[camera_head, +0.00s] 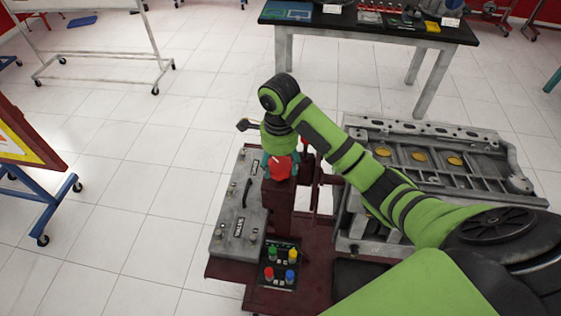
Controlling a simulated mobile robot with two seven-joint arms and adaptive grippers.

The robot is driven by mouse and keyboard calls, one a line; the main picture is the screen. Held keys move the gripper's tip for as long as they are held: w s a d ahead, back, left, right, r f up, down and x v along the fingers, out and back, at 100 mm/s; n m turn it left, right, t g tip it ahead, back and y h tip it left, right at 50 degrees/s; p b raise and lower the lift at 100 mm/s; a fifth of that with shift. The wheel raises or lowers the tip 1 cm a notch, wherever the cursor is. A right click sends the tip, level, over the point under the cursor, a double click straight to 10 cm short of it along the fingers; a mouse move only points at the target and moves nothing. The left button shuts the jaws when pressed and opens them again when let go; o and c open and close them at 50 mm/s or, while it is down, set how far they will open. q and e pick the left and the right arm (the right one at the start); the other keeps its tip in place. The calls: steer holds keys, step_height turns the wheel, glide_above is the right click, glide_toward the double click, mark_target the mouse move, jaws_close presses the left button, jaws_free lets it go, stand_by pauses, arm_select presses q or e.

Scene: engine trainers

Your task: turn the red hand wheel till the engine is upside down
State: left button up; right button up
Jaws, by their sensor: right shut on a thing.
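The red hand wheel (279,169) is near the middle of the head view, at the top of a dark red post on the engine stand. My right gripper (281,157) is over the wheel and shut on it, with the wrist above hiding part of the wheel and most of the fingers. The grey engine block (480,158) is mounted on the stand to the right of the wheel. Its long face with several round yellow plugs points up. My right arm crosses in front of the block and hides part of it. My left gripper is not in view.
A grey panel (231,222) and a black box with coloured knobs (279,276) are on the stand, left of and below the wheel. A table (375,28) with parts stands behind. A wheeled whiteboard (95,62) is at the back left. The tiled floor at left is mostly clear.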

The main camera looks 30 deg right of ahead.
steer(key=m, duration=0.6)
steer(key=shift+s+a+f, duration=0.1)
steer(key=shift+a+f, duration=0.1)
stand_by(0.5)
steer(key=o, duration=1.1)
steer(key=shift+o, duration=0.2)
steer(key=shift+w+r, duration=0.1)
steer(key=shift+w, duration=0.15)
